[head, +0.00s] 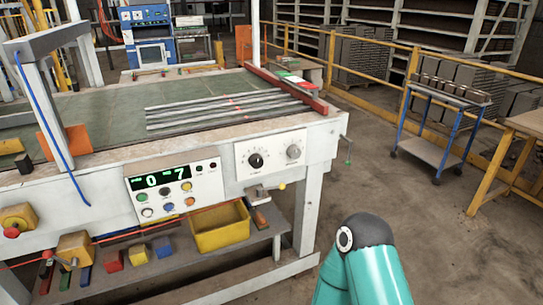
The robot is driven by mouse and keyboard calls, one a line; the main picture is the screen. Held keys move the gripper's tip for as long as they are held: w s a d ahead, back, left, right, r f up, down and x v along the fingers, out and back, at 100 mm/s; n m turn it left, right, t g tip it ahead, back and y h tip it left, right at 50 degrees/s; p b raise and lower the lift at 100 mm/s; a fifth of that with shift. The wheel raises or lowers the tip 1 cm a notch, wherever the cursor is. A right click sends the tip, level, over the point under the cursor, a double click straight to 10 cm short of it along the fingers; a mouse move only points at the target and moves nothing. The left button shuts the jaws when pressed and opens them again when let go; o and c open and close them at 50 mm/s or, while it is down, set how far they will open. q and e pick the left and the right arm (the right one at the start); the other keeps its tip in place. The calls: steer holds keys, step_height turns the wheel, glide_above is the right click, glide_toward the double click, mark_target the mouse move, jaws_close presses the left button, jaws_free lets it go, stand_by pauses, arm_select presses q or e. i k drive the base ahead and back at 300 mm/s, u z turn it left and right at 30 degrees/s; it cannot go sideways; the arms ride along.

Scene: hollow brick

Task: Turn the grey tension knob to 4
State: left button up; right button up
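The grey knob (293,152) sits on the right part of a white panel (272,140) on the front of the machine table. A black knob (256,160) with dial marks around it is to its left on the same panel. The marks are too small to read, and I cannot tell the setting of the grey knob. Neither of my grippers is in view. A teal link of my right arm shows at the bottom, below and to the right of the panel.
A control box (174,190) with a green display showing 0 and 7 and coloured buttons is left of the panel. A yellow bin (220,229) stands on the shelf below. A small green-tipped lever (348,150) hangs at the table's right end.

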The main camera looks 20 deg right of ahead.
mark_target(293, 152)
steer(key=k, duration=1.25)
steer(key=z, duration=0.6)
steer(key=i, duration=0.9)
steer(key=z, duration=0.65)
steer(key=i, duration=0.95)
steer(key=u, duration=0.65)
steer(key=i, duration=0.55)
steer(key=u, duration=0.45)
steer(key=k, duration=0.95)
